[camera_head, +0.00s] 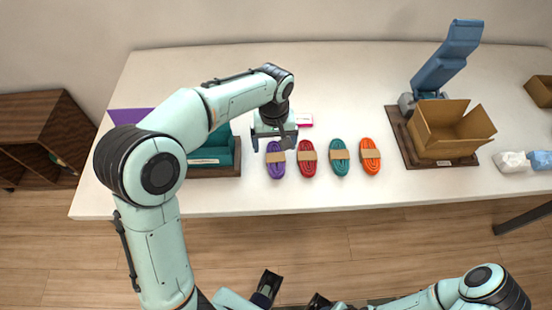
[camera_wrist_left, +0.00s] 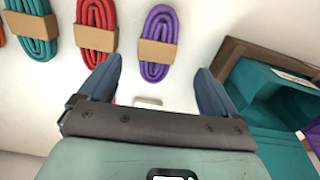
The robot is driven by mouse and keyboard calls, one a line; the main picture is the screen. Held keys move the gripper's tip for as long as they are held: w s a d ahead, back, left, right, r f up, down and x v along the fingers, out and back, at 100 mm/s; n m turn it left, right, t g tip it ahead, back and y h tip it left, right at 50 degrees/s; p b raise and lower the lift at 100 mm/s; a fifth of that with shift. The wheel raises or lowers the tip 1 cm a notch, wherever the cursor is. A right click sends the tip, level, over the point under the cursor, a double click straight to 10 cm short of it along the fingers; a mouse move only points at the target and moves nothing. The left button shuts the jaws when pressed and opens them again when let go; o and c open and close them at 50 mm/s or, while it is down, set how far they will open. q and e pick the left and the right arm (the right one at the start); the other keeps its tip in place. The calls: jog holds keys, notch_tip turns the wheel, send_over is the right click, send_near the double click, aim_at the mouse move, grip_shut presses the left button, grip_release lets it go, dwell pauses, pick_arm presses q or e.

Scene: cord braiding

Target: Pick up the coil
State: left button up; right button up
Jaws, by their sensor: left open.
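Several coils of cord with tan bands lie in a row on the white table: a purple coil (camera_head: 277,170), a red coil (camera_head: 308,168), a teal coil (camera_head: 340,167) and an orange coil (camera_head: 371,165). My left gripper (camera_head: 274,142) is open and empty, above the table at the purple coil's far end. In the left wrist view, the purple coil (camera_wrist_left: 156,69) lies just beyond and between the spread fingers (camera_wrist_left: 158,75). The red coil (camera_wrist_left: 96,14) and teal coil (camera_wrist_left: 32,45) lie to its left. My right arm shows at the bottom; its gripper is unclear.
A teal-lined tray (camera_head: 222,171) stands left of the coils. A pink and white item (camera_head: 305,120) lies behind them. An open cardboard box (camera_head: 447,135) sits on a brown base (camera_head: 398,130) beside a blue stand (camera_head: 447,55). White and blue lumps (camera_head: 511,162) lie far right.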

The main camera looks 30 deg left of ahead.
aim_at(276, 157)
pick_arm(q)
jog(key=f, duration=0.4)
jog(key=f+b, duration=0.1)
jog(key=f, duration=0.1)
jog(key=shift+w+f, duration=0.25)
jog(key=shift+f, duration=0.15)
jog(key=c, duration=1.2)
